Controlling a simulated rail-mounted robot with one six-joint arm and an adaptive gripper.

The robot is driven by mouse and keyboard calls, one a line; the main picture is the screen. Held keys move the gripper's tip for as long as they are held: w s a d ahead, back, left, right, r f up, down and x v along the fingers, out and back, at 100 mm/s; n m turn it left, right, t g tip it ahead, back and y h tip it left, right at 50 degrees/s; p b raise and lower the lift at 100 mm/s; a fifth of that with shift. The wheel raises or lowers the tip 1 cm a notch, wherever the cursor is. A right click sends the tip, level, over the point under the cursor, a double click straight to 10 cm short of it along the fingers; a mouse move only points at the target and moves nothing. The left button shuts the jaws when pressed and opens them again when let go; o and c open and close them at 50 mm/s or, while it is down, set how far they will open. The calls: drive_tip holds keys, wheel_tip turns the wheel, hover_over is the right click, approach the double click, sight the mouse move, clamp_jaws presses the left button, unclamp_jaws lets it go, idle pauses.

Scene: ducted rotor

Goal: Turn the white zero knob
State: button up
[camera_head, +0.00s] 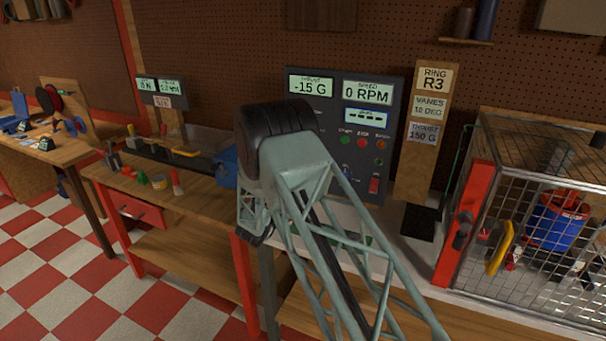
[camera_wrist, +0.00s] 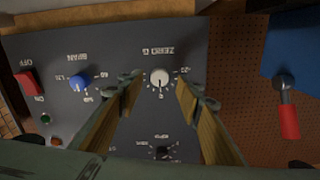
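In the wrist view, which shows the panel upside down, the white zero knob (camera_wrist: 160,77) sits on a dark panel under an inverted "ZERO G" label, with a tick scale around it. My gripper (camera_wrist: 158,84) is open, one wood-coloured finger on each side of the knob, with a gap to both. I cannot tell how far the tips are from the panel face. In the head view, the instrument panel (camera_head: 334,120) reads thrust -15 G and speed 0 RPM. My arm hides the white knob and my gripper there.
Near the white knob are a blue span knob (camera_wrist: 78,82), a black knob (camera_wrist: 163,152) and a red switch (camera_wrist: 27,83). A red-handled lever (camera_wrist: 287,108) stands at the wrist view's right. A wire cage (camera_head: 545,235) stands right of a sign post (camera_head: 412,180).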

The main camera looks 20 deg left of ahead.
drive_tip(key=shift+w+d, duration=0.15)
drive_tip(key=shift+w, duration=1.65)
drive_tip(key=c, duration=0.9)
drive_tip(key=shift+m+b, duration=0.5)
drive_tip(key=shift+b, duration=0.35)
drive_tip(key=shift+r+m+b, duration=0.1)
drive_tip(key=shift+m+b, duration=6.8)
drive_tip(key=shift+b, duration=0.1)
